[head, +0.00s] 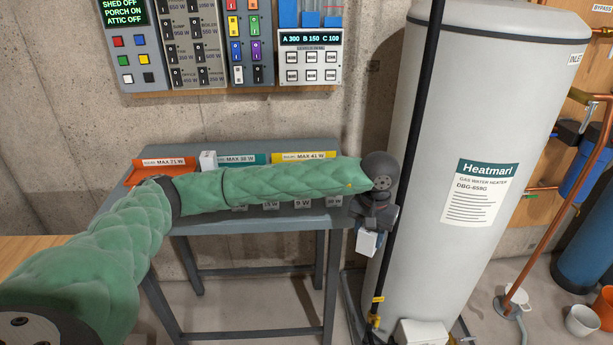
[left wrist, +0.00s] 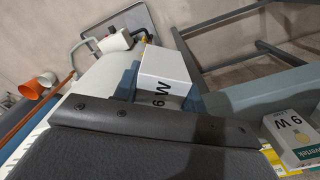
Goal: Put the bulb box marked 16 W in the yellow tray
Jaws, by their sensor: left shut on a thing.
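My left gripper (head: 372,222) is shut on a white bulb box (head: 367,243) and holds it off the right end of the grey table, beside the water heater. In the left wrist view the held box (left wrist: 165,75) shows a W and a digit like 6 or 9; the gripper hides the rest of its label. The yellow tray (head: 303,156), marked MAX 41 W, is at the back right of the table, mostly hidden behind my left arm. My right gripper is not in view.
An orange tray (head: 164,162) and a teal tray (head: 243,159) stand left of the yellow one. A white box (head: 208,160) stands between them. Several boxes, one marked 9 W (head: 302,204), line the table front. The water heater (head: 470,130) and a black pipe (head: 412,130) stand close right.

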